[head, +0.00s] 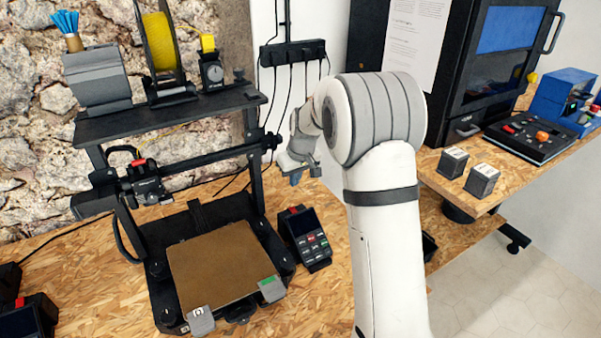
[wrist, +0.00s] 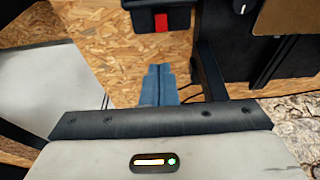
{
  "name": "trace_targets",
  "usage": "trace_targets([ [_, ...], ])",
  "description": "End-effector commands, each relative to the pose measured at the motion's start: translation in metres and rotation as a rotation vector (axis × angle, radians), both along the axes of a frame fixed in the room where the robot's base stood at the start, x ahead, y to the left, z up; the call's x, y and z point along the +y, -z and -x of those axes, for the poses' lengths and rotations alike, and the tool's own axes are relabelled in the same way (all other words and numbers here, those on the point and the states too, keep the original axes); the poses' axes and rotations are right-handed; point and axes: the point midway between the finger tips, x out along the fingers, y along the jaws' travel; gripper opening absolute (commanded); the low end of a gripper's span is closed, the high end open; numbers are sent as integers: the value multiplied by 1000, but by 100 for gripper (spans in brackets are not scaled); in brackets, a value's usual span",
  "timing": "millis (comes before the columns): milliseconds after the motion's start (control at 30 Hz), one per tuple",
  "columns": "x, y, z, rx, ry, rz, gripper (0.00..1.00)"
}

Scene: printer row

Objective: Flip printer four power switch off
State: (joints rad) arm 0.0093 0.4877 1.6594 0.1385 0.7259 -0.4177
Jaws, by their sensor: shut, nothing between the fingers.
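A 3D printer (head: 218,270) with a tan bed stands on the wooden bench in the head view. A black control box (head: 308,240) with a screen and keypad stands at its right. In the wrist view, a red switch (wrist: 161,22) sits on the box's dark side (wrist: 180,18); whether it is on or off cannot be told. My gripper (head: 303,174) is behind and above the box, apart from it. In the wrist view my gripper's blue-grey fingers (wrist: 160,72) are together and empty, a little short of the red switch. No printer number is legible.
My arm hides part of the bench at right. The printer's frame upright (wrist: 210,70) stands close beside my fingers. Cables hang from a power strip (head: 292,53) on the wall. Another dark box (head: 28,318) stands at the left. A cabinet-like printer (head: 500,55) stands at right.

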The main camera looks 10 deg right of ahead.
Motion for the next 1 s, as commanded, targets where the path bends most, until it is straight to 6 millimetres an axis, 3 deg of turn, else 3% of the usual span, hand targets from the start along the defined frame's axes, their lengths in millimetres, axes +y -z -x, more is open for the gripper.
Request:
trace_targets([
  [200, 4, 46, -12, 4, 1, 0, 0],
  [400, 4, 76, -14, 2, 1, 0, 0],
  [600, 4, 89, -14, 0, 1, 1, 0],
  [1000, 7, 90, -14, 7, -4, 2, 0],
])
